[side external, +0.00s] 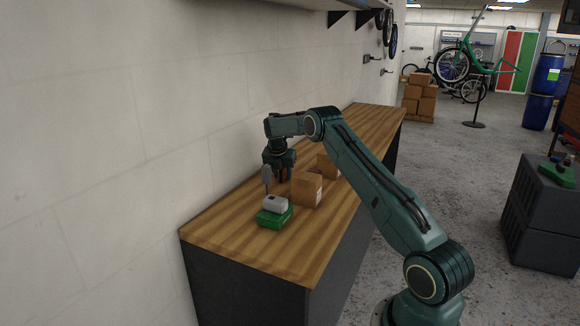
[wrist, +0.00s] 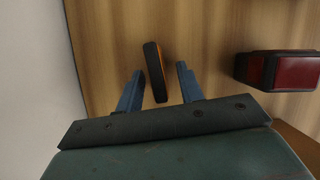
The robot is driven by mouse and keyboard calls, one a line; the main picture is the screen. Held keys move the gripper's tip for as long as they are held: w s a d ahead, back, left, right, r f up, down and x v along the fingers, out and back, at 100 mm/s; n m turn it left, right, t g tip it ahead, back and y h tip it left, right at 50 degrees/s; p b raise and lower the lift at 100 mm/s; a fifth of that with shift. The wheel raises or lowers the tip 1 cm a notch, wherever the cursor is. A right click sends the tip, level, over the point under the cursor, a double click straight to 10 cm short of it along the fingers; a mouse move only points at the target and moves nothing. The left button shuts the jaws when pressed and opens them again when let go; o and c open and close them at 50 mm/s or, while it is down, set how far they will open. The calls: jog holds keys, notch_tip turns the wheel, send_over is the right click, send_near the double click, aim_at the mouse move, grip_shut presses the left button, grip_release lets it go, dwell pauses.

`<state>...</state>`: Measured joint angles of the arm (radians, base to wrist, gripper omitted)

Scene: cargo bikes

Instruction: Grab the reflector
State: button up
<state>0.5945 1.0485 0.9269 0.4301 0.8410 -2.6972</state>
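My gripper (wrist: 160,68) is open in the wrist view, with one blue finger on each side of a thin black piece with an orange face (wrist: 154,72), which looks like a reflector. A gap shows between this piece and each finger. A black block with a dark red face (wrist: 292,71), possibly another reflector or a light, lies to the right, outside the fingers. In the side view my gripper (side external: 284,176) points down low over the bench, behind a cardboard box. I cannot make out either piece there.
The wooden bench (side external: 235,240) runs along a white wall. Cardboard boxes (side external: 306,189) stand right of my gripper. In front are a green box (side external: 274,217) with a light grey item (side external: 275,204) and an upright grey paddle-shaped thing (side external: 267,174). The bench's near end is clear.

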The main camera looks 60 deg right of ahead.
dwell(0.3)
grip_shut()
jog(key=shift+r, duration=0.1)
jog(key=shift+r, duration=4.9)
